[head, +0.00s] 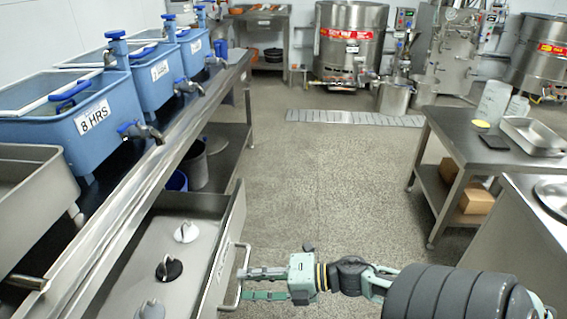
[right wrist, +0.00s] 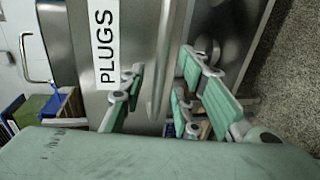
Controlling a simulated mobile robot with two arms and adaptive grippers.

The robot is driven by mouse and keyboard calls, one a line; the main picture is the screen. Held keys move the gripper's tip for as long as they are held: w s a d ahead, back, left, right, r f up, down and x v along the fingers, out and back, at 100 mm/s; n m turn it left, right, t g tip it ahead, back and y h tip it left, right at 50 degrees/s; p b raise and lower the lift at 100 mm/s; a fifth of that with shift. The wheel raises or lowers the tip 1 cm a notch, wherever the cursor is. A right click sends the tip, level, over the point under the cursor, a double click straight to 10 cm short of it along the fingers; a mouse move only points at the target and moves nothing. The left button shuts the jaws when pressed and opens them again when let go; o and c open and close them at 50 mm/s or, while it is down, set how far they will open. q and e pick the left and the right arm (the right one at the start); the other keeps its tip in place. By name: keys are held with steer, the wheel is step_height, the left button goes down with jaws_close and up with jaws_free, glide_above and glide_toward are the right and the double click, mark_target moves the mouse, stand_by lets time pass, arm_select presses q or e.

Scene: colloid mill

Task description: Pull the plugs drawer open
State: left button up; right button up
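The plugs drawer (head: 222,245) is pulled out from under the left counter in the head view, and its inside shows. A grey-white plug (head: 187,231), a black plug (head: 169,268) and another grey plug (head: 150,310) lie in it. Its metal handle (head: 236,275) is on the front. The right wrist view shows the label PLUGS (right wrist: 105,45) beside the handle bar (right wrist: 163,60). My right gripper (head: 244,283) is at the handle, fingers apart; the bar appears between its fingers (right wrist: 163,75) with gaps on both sides. My left gripper is out of view.
Blue tanks (head: 100,115) with taps stand on the left counter. Buckets (head: 192,165) sit on the shelf below. A steel table (head: 470,150) with a tray (head: 533,136) stands at the right. The floor between is clear up to a floor grate (head: 350,118).

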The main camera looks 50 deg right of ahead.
steer(key=v, duration=0.9)
steer(key=shift+s, duration=0.2)
steer(key=shift+d, duration=0.1)
